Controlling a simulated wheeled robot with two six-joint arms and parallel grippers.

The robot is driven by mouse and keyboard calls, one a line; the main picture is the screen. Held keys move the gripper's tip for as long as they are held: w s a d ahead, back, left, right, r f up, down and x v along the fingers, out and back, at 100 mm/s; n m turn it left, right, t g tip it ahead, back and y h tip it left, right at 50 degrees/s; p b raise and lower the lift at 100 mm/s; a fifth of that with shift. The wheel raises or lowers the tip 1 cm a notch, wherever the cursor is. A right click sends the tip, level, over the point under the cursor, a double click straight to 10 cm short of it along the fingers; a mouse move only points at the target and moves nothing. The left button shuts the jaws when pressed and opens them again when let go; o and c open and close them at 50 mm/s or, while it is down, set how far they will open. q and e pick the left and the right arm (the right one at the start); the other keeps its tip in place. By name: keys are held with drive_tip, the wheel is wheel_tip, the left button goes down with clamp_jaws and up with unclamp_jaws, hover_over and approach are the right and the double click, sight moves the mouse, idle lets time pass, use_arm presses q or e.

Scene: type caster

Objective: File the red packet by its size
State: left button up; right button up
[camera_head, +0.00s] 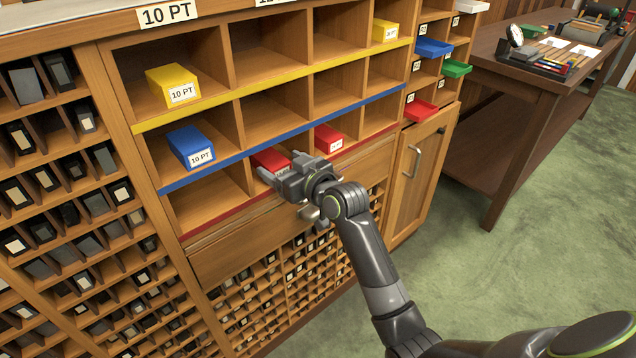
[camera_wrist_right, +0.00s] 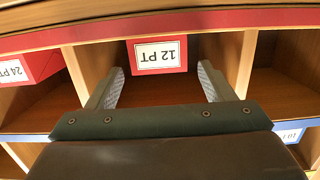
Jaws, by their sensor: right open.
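A red packet (camera_head: 270,158) with a white label sits in the second compartment of the bottom, red-edged row. In the right wrist view its label reads 12 PT, upside down (camera_wrist_right: 160,55). My right gripper (camera_head: 281,165) is at the front of this compartment. Its two open fingers (camera_wrist_right: 160,85) stand on either side of the packet, with a gap visible on each side. The red-edged row (camera_head: 225,218) has an empty first compartment. My left gripper is not in view.
Another red packet (camera_head: 329,138), labelled 24 PT in the wrist view (camera_wrist_right: 30,68), sits one compartment right. Blue (camera_head: 190,148) and yellow (camera_head: 172,85) 10 PT packets sit above left. A small yellow packet (camera_head: 384,31) is top right. Coloured trays (camera_head: 420,109) protrude at right.

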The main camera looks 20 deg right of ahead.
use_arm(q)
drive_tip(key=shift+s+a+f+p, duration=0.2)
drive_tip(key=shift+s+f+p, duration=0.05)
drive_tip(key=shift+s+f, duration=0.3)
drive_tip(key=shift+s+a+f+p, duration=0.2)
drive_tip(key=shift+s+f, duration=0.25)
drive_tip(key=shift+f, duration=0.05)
use_arm(e)
drive_tip(key=v, duration=1.2)
drive_tip(key=shift+s, duration=0.15)
